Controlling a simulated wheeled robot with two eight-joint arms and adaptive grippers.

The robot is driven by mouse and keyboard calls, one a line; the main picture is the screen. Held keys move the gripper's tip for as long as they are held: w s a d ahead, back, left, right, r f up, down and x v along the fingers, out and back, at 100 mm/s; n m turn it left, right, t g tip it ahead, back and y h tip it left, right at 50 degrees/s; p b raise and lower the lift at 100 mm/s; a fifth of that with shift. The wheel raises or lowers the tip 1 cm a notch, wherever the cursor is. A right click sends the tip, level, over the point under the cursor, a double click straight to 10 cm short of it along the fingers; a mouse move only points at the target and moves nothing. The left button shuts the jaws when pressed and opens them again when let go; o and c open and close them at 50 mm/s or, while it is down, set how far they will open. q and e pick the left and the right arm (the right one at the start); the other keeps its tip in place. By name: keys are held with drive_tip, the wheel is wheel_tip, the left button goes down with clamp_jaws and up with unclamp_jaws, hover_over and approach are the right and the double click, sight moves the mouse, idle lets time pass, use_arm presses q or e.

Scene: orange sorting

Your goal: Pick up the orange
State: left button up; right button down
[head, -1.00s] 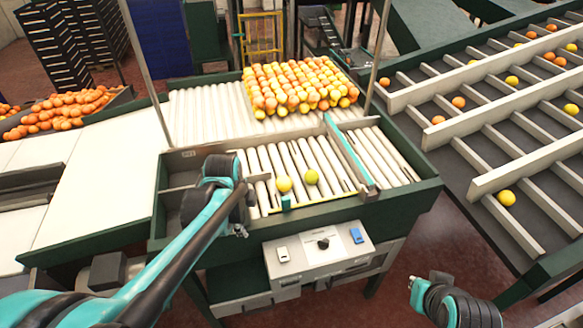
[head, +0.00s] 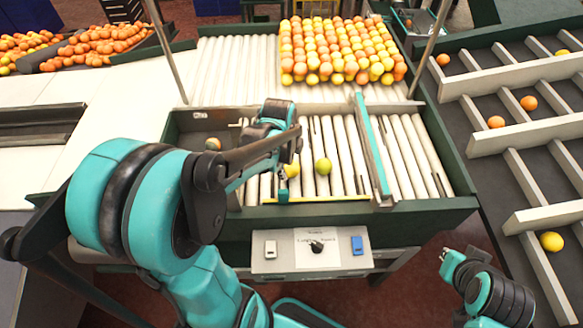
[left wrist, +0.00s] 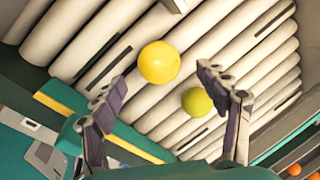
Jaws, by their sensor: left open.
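A yellow fruit (head: 292,170) lies on the white rollers, partly hidden by my left arm. A yellow-green fruit (head: 323,166) lies just right of it. My left gripper (head: 281,172) is over the rollers by the yellow fruit; its fingers are hard to make out in the head view. In the left wrist view the gripper (left wrist: 168,92) is open and empty, with the yellow fruit (left wrist: 159,62) beyond the fingertips and the yellow-green fruit (left wrist: 197,102) near the right finger. My right gripper (head: 447,256) is at the lower right, away from the fruit.
A large batch of oranges and yellow fruit (head: 340,50) is behind the rollers. A teal divider (head: 372,140) stands right of the two fruits, and a yellow bar (head: 330,198) runs along the front edge. Sloped lanes (head: 500,140) holding scattered fruit lie at right.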

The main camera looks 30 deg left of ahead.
sight(291, 164)
use_arm(q)
drive_tip(key=x, duration=0.3)
drive_tip(key=shift+w+f, duration=0.1)
drive_tip(key=shift+w, duration=0.05)
drive_tip(key=shift+a+f+b, duration=0.1)
drive_tip(key=shift+f+b, duration=0.2)
drive_tip(key=shift+f, duration=0.1)
drive_tip(key=c, duration=1.3)
drive_tip(key=shift+r, duration=0.1)
